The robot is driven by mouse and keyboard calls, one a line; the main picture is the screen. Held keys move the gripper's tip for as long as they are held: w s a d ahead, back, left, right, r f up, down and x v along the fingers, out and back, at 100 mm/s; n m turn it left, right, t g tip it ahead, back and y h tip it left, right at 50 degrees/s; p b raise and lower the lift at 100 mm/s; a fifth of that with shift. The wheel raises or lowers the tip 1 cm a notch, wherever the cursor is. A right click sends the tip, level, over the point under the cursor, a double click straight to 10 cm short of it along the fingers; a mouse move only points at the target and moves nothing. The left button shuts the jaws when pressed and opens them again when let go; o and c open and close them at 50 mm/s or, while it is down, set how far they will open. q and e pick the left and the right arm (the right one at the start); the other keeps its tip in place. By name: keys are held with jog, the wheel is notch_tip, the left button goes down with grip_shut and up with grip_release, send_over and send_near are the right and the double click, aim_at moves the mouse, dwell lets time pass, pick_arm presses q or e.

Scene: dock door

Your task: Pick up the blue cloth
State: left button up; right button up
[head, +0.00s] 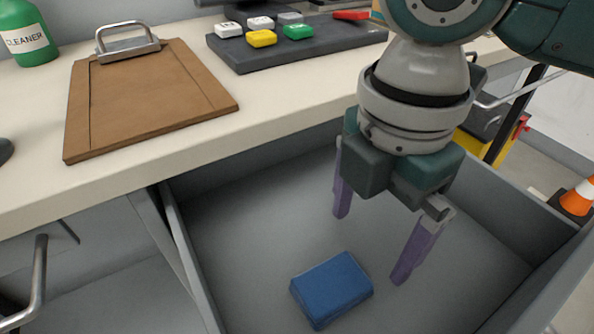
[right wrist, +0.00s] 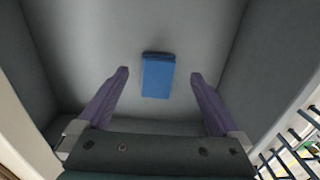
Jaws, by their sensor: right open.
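The blue cloth (head: 332,288) is a folded rectangular pad lying flat on the floor of an open grey drawer (head: 182,245). It also shows in the right wrist view (right wrist: 158,76), ahead of my fingertips and roughly centred between them. My right gripper (head: 372,244) points down into the drawer with its two purple fingers wide apart and nothing between them. In the head view it is above and to the right of the cloth, apart from it. It also shows in the right wrist view (right wrist: 159,74). My left gripper is not in view.
The drawer walls rise around the cloth; bare floor surrounds it. The desk (head: 215,140) above holds a brown clipboard (head: 150,98), a green cleaner bottle (head: 30,38) and a dark tray (head: 350,38) with several coloured blocks. An orange cone (head: 578,198) stands at the far right.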

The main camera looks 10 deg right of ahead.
aim_at(360, 265)
notch_tip(360, 265, down, 6)
jog(key=shift+f+b, duration=0.25)
jog(key=shift+b, duration=0.55)
jog(key=shift+d, duration=0.1)
jog(key=c, duration=1.3)
jog(key=shift+r, duration=0.15)
